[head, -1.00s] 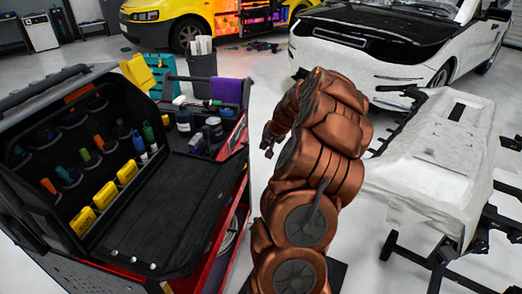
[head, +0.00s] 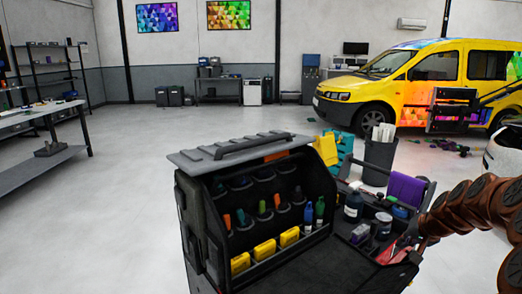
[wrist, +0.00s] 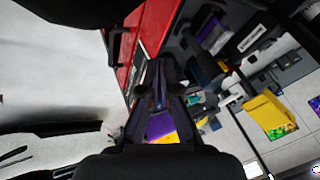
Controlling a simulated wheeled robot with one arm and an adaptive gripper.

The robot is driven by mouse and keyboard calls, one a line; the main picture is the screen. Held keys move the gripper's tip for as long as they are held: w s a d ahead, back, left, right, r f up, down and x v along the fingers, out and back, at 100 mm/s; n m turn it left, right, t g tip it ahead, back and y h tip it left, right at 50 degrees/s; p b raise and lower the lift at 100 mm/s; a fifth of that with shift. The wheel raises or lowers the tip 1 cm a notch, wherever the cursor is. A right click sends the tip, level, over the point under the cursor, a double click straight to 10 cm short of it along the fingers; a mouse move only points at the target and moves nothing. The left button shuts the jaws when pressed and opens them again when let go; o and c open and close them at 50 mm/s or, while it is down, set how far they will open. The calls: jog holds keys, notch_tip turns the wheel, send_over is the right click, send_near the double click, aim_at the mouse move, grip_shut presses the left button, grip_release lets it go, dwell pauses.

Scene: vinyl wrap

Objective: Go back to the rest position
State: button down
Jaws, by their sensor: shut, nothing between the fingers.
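My gripper (wrist: 158,72) shows in the wrist view with its dark fingers drawn together and nothing between them. In the head view my copper arm enters at the right edge and reaches toward the right side of the tool cart; the fingers are too small and dark there to make out. The red side of the tool cart (wrist: 124,48) lies close beside the fingers in the wrist view. The cart's open black tool case (head: 262,205) stands at the bottom middle of the head view.
A purple cloth (head: 406,189) hangs on the cart's right rail, near bottles. A grey bin (head: 379,163) stands behind it. A yellow van (head: 440,72) is at the back right. A workbench (head: 42,118) stands at the left. The floor between bench and cart is clear.

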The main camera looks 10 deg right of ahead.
jog(key=s+a+r+n+g+y+p, duration=0.1)
jog(key=a+r+n, duration=0.1)
jog(key=a, duration=0.5)
jog(key=s+a+r+n+g+y+p, duration=0.1)
jog(key=s+a+r, duration=0.1)
jog(key=a, duration=0.6)
jog(key=s+a+r+n+g+p, duration=0.1)
jog(key=s+a, duration=0.4)
jog(key=s, duration=0.1)
jog(key=s+a+r+n+g+p, duration=0.1)
jog(key=s+a+n+g, duration=0.1)
jog(key=s+a, duration=0.4)
jog(key=s+a+r+n+g+p, duration=0.1)
jog(key=s+a+r+p, duration=0.1)
jog(key=s+a, duration=0.4)
jog(key=shift+s+a+n+g+h, duration=0.15)
jog(key=shift+s+n+g+h, duration=0.2)
jog(key=shift+s, duration=0.25)
jog(key=s+n+g+h+p, duration=0.1)
jog(key=s+g, duration=0.1)
jog(key=s, duration=0.9)
jog(key=shift+s+a+p, duration=0.25)
jog(key=shift+a+p, duration=0.15)
jog(key=shift+a, duration=0.05)
jog(key=shift+r+h, duration=0.1)
jog(key=shift+h, duration=0.15)
